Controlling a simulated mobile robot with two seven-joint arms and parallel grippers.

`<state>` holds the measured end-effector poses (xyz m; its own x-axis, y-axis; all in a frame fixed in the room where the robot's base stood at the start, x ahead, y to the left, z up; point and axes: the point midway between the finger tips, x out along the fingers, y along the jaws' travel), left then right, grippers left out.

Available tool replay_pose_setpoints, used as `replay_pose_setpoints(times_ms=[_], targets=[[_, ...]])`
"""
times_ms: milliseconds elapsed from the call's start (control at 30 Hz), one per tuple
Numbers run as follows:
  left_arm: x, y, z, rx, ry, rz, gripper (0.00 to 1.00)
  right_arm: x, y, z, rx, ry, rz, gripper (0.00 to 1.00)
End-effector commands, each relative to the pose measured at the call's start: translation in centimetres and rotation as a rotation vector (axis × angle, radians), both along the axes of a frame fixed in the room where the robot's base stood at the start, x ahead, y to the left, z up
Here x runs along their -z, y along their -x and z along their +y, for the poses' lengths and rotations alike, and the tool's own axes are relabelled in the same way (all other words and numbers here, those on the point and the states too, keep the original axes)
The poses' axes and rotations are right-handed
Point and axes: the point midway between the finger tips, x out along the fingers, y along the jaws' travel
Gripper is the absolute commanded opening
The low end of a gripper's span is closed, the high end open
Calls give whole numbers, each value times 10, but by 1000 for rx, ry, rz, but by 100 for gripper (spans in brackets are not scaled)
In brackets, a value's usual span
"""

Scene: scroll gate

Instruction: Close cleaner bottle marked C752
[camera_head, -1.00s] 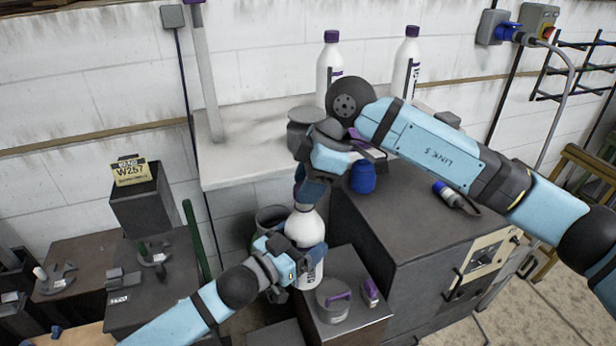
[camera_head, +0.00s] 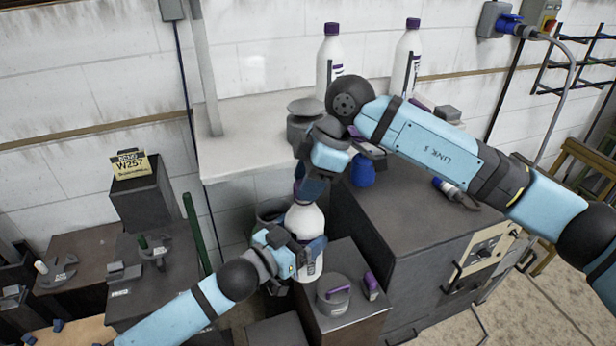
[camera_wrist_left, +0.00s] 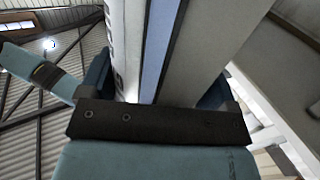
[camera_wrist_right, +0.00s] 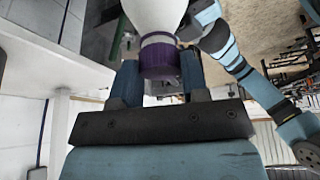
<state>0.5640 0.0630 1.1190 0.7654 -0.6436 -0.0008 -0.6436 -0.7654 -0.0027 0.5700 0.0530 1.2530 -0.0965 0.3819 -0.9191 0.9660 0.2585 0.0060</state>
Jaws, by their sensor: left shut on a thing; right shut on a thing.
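A white cleaner bottle (camera_head: 304,220) stands upright in the lower middle of the head view; its marking cannot be read. My left gripper (camera_head: 296,258) is shut around its body, and in the left wrist view the bottle wall (camera_wrist_left: 128,45) fills the space between the fingers. My right gripper (camera_head: 308,186) comes from above and is shut on the purple cap (camera_wrist_right: 165,60). In the right wrist view the cap sits in line with the bottle neck, with a pale ring between them. I cannot tell how tight the cap is.
Two white bottles with purple caps (camera_head: 332,52) (camera_head: 406,50) stand on the pale shelf (camera_head: 248,125) behind. A grey pot with a purple handle (camera_head: 333,300) and a small purple item (camera_head: 370,284) sit close right of the held bottle. A dark cabinet (camera_head: 405,235) stands further right.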

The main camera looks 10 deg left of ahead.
Motion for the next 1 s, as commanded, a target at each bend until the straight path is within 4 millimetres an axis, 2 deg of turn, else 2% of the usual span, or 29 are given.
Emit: replay_pose_setpoints(times_ms=[167, 200, 500, 800, 833, 900, 933, 1000], targets=[[-2, 0, 0, 1, 2, -2, 33, 4, 0, 0, -1, 1, 0, 16], [-2, 0, 0, 1, 2, -2, 17, 3, 0, 0, 1, 1, 0, 16], [-1, 0, 0, 0, 1, -3, 17, 4, 2, -1, 255, 3, -2, 16], [-1, 0, 0, 0, 1, -3, 16, 3, 2, 0, 280, 0, -1, 16], [-1, 0, 0, 0, 1, -2, 16, 3, 2, 0, 280, 0, -1, 46], [-1, 0, 0, 0, 1, -3, 16, 3, 2, 0, 280, 0, 0, 62], [-1, 0, 0, 0, 1, -3, 16, 3, 2, 0, 280, 0, 0, 67], [-1, 0, 0, 0, 1, -3, 16, 3, 2, 0, 279, 0, 0, 67]])
